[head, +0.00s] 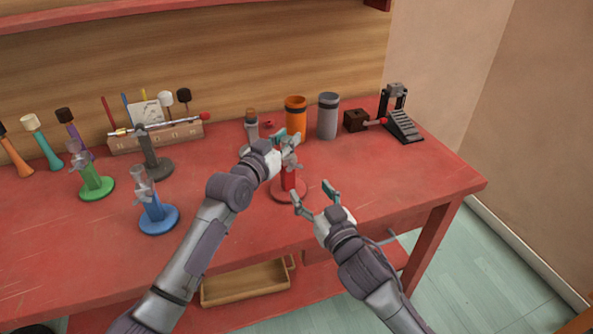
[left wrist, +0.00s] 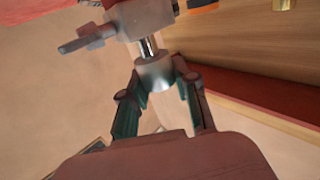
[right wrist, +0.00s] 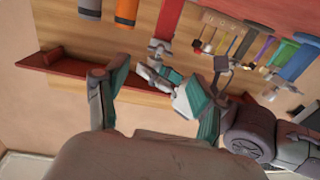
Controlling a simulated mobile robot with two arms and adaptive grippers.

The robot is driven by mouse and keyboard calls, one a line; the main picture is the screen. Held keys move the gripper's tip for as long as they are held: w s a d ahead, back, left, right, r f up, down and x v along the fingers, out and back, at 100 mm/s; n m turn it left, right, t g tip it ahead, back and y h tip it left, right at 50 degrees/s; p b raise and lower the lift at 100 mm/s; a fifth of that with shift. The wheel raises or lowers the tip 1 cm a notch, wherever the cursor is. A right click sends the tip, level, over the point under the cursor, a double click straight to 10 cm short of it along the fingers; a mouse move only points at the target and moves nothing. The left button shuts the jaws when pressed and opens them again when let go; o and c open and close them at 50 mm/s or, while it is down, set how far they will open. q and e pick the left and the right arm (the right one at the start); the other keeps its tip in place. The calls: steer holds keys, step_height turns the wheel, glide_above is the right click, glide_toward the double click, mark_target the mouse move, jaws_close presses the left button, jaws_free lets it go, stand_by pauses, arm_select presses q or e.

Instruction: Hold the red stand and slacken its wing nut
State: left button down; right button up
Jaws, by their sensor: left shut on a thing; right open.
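The red stand (head: 289,182) is upright on its round base near the front of the red workbench. It also shows in the right wrist view (right wrist: 168,20). My left gripper (head: 289,143) is shut on the stand's grey upper part, which shows as a grey collar (left wrist: 154,73) between its fingers in the left wrist view. Beyond the collar is a grey clamp with a winged piece, which looks like the wing nut (left wrist: 85,39), sticking out left. My right gripper (head: 313,194) is open and empty, lower and to the right of the stand, apart from it.
Blue (head: 158,218), green (head: 96,188) and dark grey (head: 155,165) stands are to the left. Orange (head: 295,116) and grey (head: 328,117) cups stand behind. The bench (head: 420,185) is clear at right front.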

mark_target(296, 170)
steer(key=x, duration=0.8)
steer(key=shift+w+a, duration=0.25)
steer(key=shift+w, duration=0.05)
steer(key=c, duration=1.2)
steer(key=shift+o, duration=0.2)
steer(key=shift+n, duration=0.4)
steer(key=n, duration=0.5)
steer(key=shift+d+n, duration=0.1)
steer(key=shift+n, duration=0.2)
steer(key=n, duration=0.6)
steer(key=shift+n, duration=0.4)
